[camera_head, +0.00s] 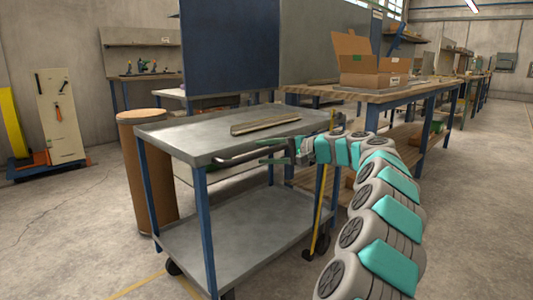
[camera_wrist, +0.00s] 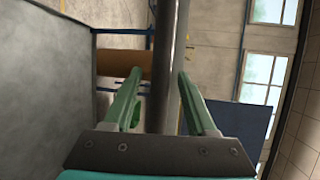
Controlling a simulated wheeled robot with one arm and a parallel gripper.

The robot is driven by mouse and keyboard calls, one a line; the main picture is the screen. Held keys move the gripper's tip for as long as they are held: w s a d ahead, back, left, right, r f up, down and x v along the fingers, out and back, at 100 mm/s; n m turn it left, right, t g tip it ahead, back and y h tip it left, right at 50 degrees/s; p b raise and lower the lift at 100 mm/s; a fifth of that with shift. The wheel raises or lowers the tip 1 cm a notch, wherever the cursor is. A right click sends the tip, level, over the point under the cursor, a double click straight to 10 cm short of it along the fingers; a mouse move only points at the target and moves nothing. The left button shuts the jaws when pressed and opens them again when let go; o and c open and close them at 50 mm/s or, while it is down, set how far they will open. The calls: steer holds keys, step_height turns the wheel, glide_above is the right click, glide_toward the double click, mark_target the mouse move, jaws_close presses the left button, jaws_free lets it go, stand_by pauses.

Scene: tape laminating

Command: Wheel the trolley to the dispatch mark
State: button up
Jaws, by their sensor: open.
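The trolley (camera_head: 165,133) has a grey top, blue legs, a grey lower shelf (camera_head: 230,225) and dark wheels. Its grey handle bar (camera_head: 232,158) runs along the near side of the top. My gripper (camera_head: 262,153) is open at this bar, at the near right of the trolley. In the wrist view, the bar (camera_wrist: 165,50) passes between the two green fingers of my gripper (camera_wrist: 159,75), with a gap visible beside it. A yellow line (camera_head: 140,285) lies on the floor under the trolley; I cannot tell whether it is the dispatch mark.
A long flat piece (camera_head: 265,125) lies on the trolley top. A brown drum (camera_head: 145,180) stands close behind its left side. A workbench (camera_head: 375,97) with an open cardboard box (camera_head: 368,65) stands to the right. Open concrete floor (camera_head: 70,225) lies at the left.

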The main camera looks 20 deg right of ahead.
jaws_close()
stand_by(0.3)
stand_by(1.1)
